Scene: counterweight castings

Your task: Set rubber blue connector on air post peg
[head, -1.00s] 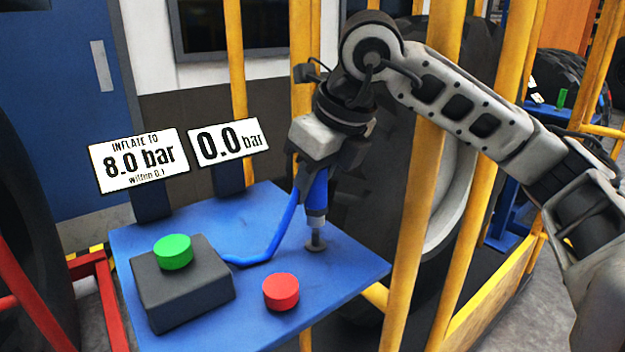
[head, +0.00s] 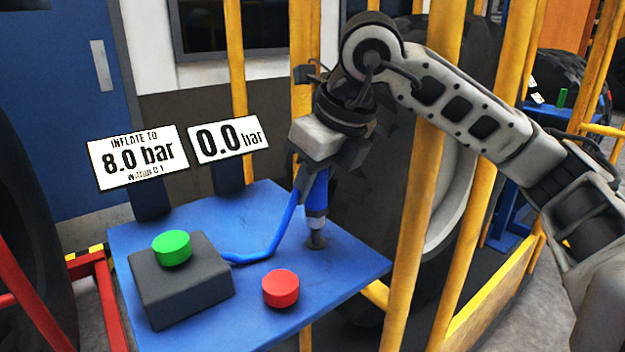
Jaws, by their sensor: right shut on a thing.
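The blue connector (head: 317,192) hangs upright with its grey lower end pointing down, and a blue hose (head: 272,240) runs from it across the table. My right gripper (head: 318,172) is shut on the connector's upper part. The air post peg (head: 316,238) is a short grey post with a round base on the blue table. The connector's lower end is at the top of the peg and seems to touch or cover it; how far it is down over the peg I cannot tell. My left gripper is not in view.
The blue table (head: 340,283) also bears a dark box with a green button (head: 172,247) and a red button (head: 280,288). Signs read "INFLATE TO 8.0 bar" (head: 138,157) and "0.0 bar" (head: 228,142). Yellow cage bars (head: 405,220) and a large tyre stand close to my right arm.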

